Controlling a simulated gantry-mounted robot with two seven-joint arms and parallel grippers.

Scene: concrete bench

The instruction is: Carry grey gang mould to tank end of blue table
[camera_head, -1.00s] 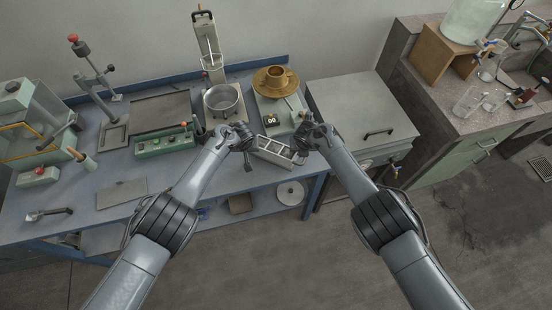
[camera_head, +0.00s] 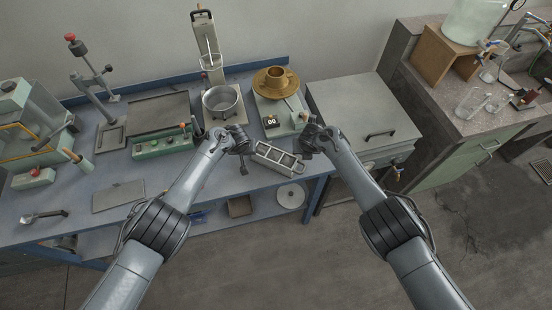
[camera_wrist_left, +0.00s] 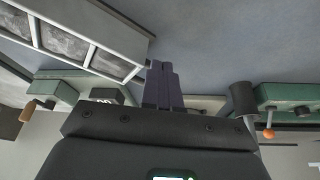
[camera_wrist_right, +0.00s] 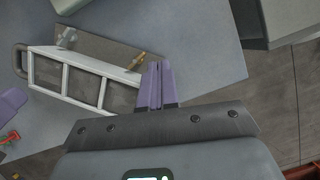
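The grey gang mould (camera_head: 265,160), an open frame with several compartments, is near the front edge of the blue table (camera_head: 70,200), between my two grippers. Whether it rests on the table or is just above it, I cannot tell. My left gripper (camera_head: 244,164) is at its left end; in the left wrist view its fingers (camera_wrist_left: 163,68) are together beside a corner of the mould (camera_wrist_left: 92,52). My right gripper (camera_head: 302,152) is at its right end; in the right wrist view its fingers (camera_wrist_right: 160,68) are together beside the mould's near end (camera_wrist_right: 68,58). No part of the mould shows between either finger pair.
A balance (camera_head: 285,120) with a brown pan and a steel pot (camera_head: 221,103) stand behind the mould. A green control box (camera_head: 163,145) and a flat grey plate (camera_head: 118,196) lie left. A grey tank (camera_head: 365,105) stands past the table's right end. The left front tabletop has free room.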

